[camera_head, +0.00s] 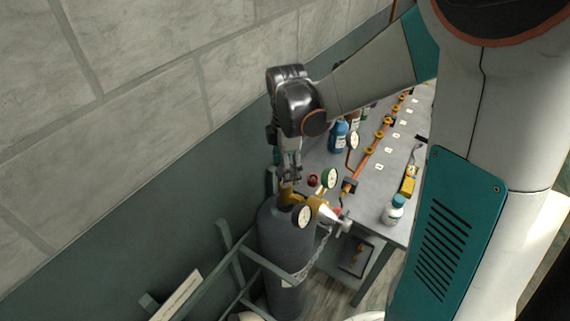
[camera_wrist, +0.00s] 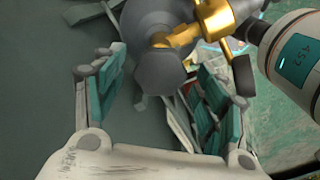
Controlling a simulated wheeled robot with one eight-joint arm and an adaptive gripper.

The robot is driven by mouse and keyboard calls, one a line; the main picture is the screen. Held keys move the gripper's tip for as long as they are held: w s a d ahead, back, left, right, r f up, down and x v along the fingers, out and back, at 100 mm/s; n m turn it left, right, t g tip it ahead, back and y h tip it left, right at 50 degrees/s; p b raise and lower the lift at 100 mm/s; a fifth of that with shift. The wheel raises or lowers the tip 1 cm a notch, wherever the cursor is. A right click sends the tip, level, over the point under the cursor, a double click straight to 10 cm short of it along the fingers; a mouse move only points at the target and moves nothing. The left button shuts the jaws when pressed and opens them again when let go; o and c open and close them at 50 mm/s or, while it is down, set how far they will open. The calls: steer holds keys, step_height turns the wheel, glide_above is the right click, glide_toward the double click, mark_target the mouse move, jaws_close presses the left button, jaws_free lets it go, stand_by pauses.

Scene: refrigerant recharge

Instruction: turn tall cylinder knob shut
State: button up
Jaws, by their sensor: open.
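The tall dark grey cylinder (camera_head: 285,245) stands upright in a rack at the wall, with a brass valve (camera_head: 288,196) on top. In the wrist view, a round grey knob (camera_wrist: 158,76) sits on the brass valve (camera_wrist: 185,37), in front of the cylinder's rounded shoulder (camera_wrist: 150,12). My gripper (camera_head: 290,177) is just above the valve, pointing down. In the wrist view my gripper (camera_wrist: 160,78) is open, with its teal-padded fingers on either side of the knob. Gaps show between the pads and the knob; contact is not visible. The knob is mostly hidden in the head view.
Gauges (camera_head: 303,217) and a regulator stick out right of the valve. A chain (camera_head: 312,262) and the rack rail (camera_head: 262,262) cross the cylinder. The bench (camera_head: 385,185) on the right holds a copper pipe line, a blue bottle (camera_head: 338,136) and a white bottle (camera_head: 393,210). The wall is close on the left.

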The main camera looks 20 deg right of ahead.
steer(key=c, duration=1.1)
steer(key=shift+o, duration=0.2)
